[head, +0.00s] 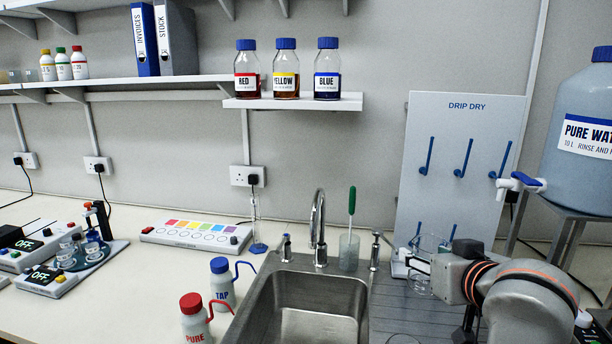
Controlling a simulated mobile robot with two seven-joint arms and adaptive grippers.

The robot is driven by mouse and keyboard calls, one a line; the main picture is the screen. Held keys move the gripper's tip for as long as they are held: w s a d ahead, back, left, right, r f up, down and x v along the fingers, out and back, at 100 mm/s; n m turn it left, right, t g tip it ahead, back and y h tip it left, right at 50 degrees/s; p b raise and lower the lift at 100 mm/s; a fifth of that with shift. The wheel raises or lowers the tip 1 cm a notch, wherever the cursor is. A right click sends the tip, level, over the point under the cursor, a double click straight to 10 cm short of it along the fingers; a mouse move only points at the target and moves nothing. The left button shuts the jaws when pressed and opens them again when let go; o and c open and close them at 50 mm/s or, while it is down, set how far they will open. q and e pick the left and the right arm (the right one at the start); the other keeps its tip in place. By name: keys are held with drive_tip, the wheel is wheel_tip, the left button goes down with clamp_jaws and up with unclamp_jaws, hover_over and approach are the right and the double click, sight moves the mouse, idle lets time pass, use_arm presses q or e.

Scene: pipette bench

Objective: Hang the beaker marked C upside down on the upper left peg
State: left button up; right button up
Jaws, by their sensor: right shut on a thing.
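The white DRIP DRY board (442,190) stands at the back right with blue pegs in two rows. The upper left peg (428,157) is bare. My right gripper (418,264) is low in front of the board, below the pegs. It is shut on a clear glass beaker (418,284), partly hidden by the fingers. More clear glass (430,243) shows just behind the gripper; I cannot tell whether it is a separate beaker. No letter C can be read on any glass. My left gripper is out of view.
The sink (312,305) and its tap (318,228) are left of the gripper. A glass with a green brush (349,251) stands behind the sink. The water tank's spigot (520,183) juts near the upper right peg (499,164). The upper middle peg (463,158) is bare.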

drive_tip(key=shift+s+a+r, duration=0.2)
drive_tip(key=shift+s+a, duration=0.2)
drive_tip(key=shift+a, duration=0.15)
drive_tip(key=w+d+f, duration=0.1)
drive_tip(key=w+d, duration=0.3)
drive_tip(key=d, duration=0.7)
drive_tip(key=shift+w+f+m+h, duration=0.3)
drive_tip(key=shift+w+h, duration=0.1)
drive_tip(key=shift+d, duration=0.1)
wheel_tip(320, 180, down, 20)
drive_tip(key=shift+r, duration=0.2)
drive_tip(key=shift+f, duration=0.15)
drive_tip(key=o, duration=1.1)
